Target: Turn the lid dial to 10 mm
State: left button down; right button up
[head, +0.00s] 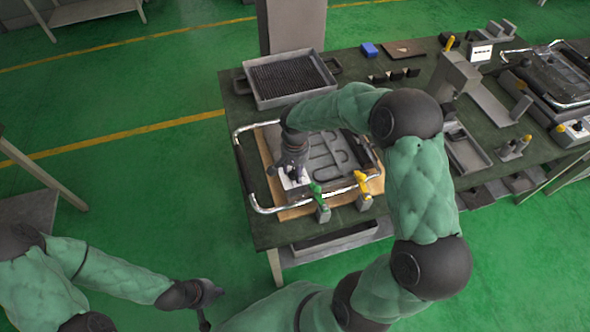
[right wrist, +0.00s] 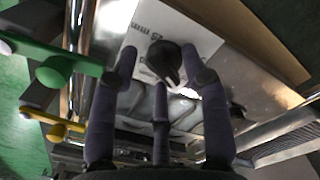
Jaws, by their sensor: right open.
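The dial's black knob (right wrist: 165,62) sits on a white label plate (right wrist: 200,35) in the right wrist view. Printed upside-down text with "mm" shows beside the knob; the full number is hard to read. My right gripper (right wrist: 160,75) is open, its fingers spread around the knob; whether they touch it cannot be told. In the head view my right gripper (head: 292,172) is over the white plate (head: 292,182) at the left of the metal device (head: 335,150), hiding the knob. My left gripper (head: 207,297) hangs low, away from the table; its fingers are too unclear to judge.
A green-handled clamp (head: 318,195) and a yellow-handled clamp (head: 363,185) stand at the device's front edge. A metal rail (head: 247,185) runs around the device. A black-mesh tray (head: 285,80) is behind it. Floor at the left is mostly open.

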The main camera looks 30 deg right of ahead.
aim_at(295, 171)
notch_tip(295, 171, up, 12)
jog(key=shift+f, duration=0.15)
dwell(0.7)
